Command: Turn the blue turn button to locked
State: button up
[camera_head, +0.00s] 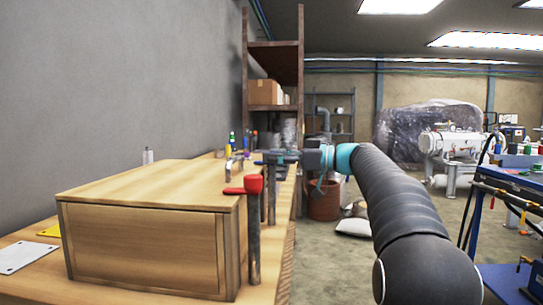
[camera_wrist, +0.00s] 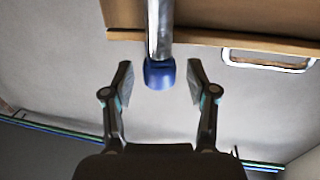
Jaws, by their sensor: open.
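The blue turn button (camera_wrist: 159,73) shows in the wrist view at the end of a metal pipe (camera_wrist: 160,30). My gripper (camera_wrist: 159,84) is open, with one finger on each side of the button and a visible gap to both. I cannot tell how far the fingertips are from it in depth. In the head view my gripper (camera_head: 282,157) is at the end of my arm, past the wooden box and near the upright pipes. The button cannot be made out there, and its turn position is unclear.
A wooden box (camera_head: 145,245) stands on the bench at left. A red-handled valve (camera_head: 252,184) on an upright pipe stands at its right corner. Shelving (camera_head: 273,107) stands behind. Floor space is open on the right, before a blue-framed table (camera_head: 510,180).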

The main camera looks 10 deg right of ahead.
jog(key=shift+w+a, duration=0.25)
jog(key=shift+a, duration=0.25)
grip_shut()
jog(key=shift+r, duration=0.1)
jog(key=n+g+p, duration=0.1)
jog(key=g, duration=0.1)
jog(key=n+g+y+p, duration=0.1)
jog(key=g+p, duration=0.1)
jog(key=shift+w+r+n+y, duration=0.1)
jog(key=shift+r+n+y, duration=0.1)
jog(key=shift+n+y, duration=0.1)
jog(key=shift+f+n+g+p, duration=0.2)
jog(key=shift+n+g+p, duration=0.5)
jog(key=shift+g, duration=0.2)
